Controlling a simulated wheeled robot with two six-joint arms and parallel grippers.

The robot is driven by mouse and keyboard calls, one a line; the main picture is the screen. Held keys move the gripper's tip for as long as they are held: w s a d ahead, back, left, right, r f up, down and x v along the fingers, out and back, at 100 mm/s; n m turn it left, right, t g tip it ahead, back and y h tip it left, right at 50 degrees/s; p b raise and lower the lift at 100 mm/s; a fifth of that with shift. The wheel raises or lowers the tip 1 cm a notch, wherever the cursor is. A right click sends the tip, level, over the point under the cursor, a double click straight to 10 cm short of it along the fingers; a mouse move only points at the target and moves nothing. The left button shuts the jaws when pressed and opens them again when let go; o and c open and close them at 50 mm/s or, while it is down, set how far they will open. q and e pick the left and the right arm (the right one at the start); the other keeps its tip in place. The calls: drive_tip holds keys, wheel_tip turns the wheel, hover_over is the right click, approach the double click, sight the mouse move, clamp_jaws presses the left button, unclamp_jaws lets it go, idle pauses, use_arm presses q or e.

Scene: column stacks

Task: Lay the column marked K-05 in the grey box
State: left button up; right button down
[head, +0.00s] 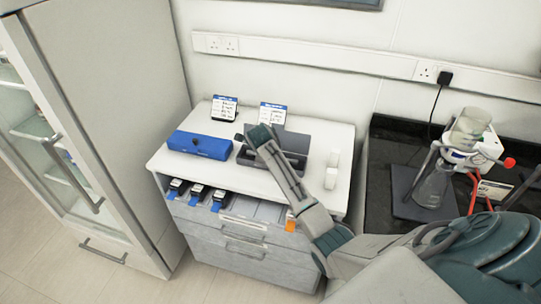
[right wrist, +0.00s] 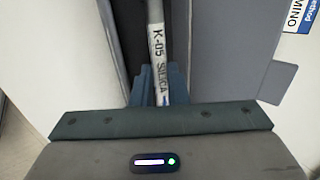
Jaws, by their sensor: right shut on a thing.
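The column marked K-05 (right wrist: 157,50) is a slim pale tube with a white label reading "K-05 SILICA" in the right wrist view. My right gripper (right wrist: 158,88) is shut on it, with blue fingers on both sides of the tube. In the head view my right gripper (head: 258,138) is over the grey box (head: 298,158) on the white cabinet top, and mostly hides the column. The grey box's wall (right wrist: 222,60) fills the right of the wrist view, beside the column. I cannot tell whether the column touches the box floor. My left gripper is not in view.
Two label cards (head: 224,107) stand behind. Small white objects (head: 332,172) are to the right. Below is an open drawer (head: 245,208) with several black-ended items. Glassware (head: 434,183) stands on the dark bench.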

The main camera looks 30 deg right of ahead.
drive_tip(key=shift+f, duration=0.35)
idle(0.3)
drive_tip(key=c, duration=1.3)
unclamp_jaws()
drive_tip(key=shift+c, duration=0.2)
drive_tip(key=shift+s+f, duration=0.1)
drive_tip(key=shift+s+a+f, duration=0.1)
drive_tip(key=shift+f, duration=0.1)
drive_tip(key=shift+s+a+r+b, duration=0.1)
drive_tip(key=shift+a+r+b, duration=0.05)
drive_tip(key=shift+r+b, duration=0.2)
drive_tip(key=b+v, duration=0.2)
drive_tip(key=v, duration=0.8)
drive_tip(key=shift+r+b, duration=0.3)
drive_tip(key=shift+r, duration=0.15)
